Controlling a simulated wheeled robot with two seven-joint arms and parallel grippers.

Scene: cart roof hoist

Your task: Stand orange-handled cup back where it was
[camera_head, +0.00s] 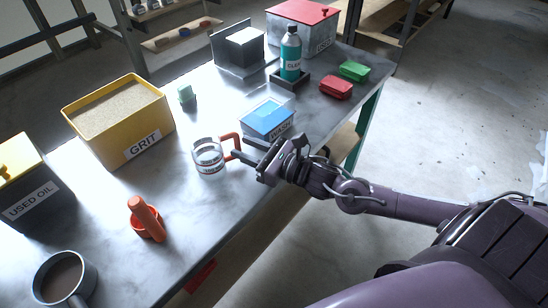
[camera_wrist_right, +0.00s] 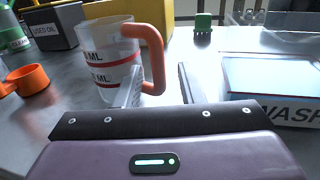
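The orange-handled cup (camera_head: 207,158) is a clear measuring cup with red and dark markings. It stands upright on the metal table, and its orange handle (camera_head: 231,143) points toward my right gripper. My right gripper (camera_head: 243,149) is open just beside the handle. In the right wrist view, the cup (camera_wrist_right: 108,62) stands ahead and left, and its handle (camera_wrist_right: 157,55) shows between the two separated fingers (camera_wrist_right: 160,88). I cannot tell whether a finger touches the handle. My left gripper is not in view.
A bottle (camera_head: 291,50) is at the back.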

